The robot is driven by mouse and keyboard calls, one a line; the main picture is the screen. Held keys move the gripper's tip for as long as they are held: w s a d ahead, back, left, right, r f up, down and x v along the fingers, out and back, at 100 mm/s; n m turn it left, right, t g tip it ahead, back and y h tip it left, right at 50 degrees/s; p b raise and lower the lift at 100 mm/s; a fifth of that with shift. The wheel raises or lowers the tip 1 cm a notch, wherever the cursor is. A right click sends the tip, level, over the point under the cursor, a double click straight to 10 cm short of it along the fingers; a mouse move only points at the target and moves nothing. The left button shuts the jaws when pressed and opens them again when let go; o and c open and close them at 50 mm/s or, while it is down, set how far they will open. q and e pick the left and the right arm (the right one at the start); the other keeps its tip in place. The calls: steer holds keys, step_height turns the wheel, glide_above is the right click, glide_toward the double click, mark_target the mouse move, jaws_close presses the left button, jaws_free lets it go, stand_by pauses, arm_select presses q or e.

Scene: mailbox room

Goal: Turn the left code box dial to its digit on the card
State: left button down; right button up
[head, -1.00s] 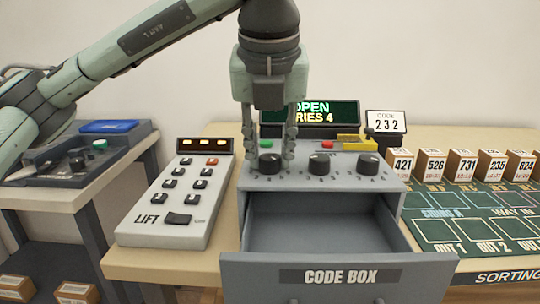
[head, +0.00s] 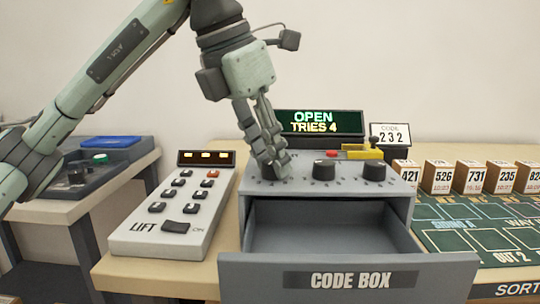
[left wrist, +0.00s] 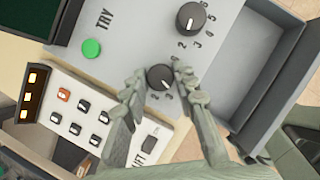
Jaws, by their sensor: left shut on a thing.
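The grey code box (head: 300,187) stands on the table with its drawer (head: 348,278) pulled open and empty. Its three black dials sit in a row on top; the middle dial (head: 323,169) and right dial (head: 374,170) are free. My left gripper (head: 275,172) is shut on the left dial (left wrist: 160,77), with its fingers on either side, and hides it in the head view. The card (head: 390,136) behind the box reads CODE 2 3 2. The display (head: 320,122) reads OPEN, TRIES 4. The left dial's exact setting is hard to tell. My right gripper is out of view.
A lift panel (head: 172,218) with several black buttons stands left of the box. A green TRY button (left wrist: 91,49) is on the box near the left dial. Numbered parcels (head: 470,177) and a green sorting mat (head: 480,240) lie to the right.

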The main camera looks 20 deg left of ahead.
arm_select(q)
steer(key=m, duration=0.2)
steer(key=m+g+h+p, duration=0.1)
steer(key=m, duration=0.1)
steer(key=shift+w+a+r+m, duration=0.1)
steer(key=shift+m, duration=0.2)
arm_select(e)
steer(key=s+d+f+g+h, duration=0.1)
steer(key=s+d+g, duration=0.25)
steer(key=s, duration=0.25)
arm_select(q)
steer(key=m+g+h+p, duration=0.1)
steer(key=m+g+p, duration=0.1)
steer(key=m, duration=0.2)
steer(key=shift+w, duration=0.15)
steer(key=shift+m+g+p, duration=0.65)
steer(key=shift+m+g, duration=0.05)
steer(key=shift+m, duration=1.2)
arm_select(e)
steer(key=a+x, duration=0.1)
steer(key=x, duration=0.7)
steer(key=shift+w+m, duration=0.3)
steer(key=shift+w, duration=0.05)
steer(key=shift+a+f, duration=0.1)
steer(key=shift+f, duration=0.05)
arm_select(q)
steer(key=c, duration=1.2)
jaws_free()
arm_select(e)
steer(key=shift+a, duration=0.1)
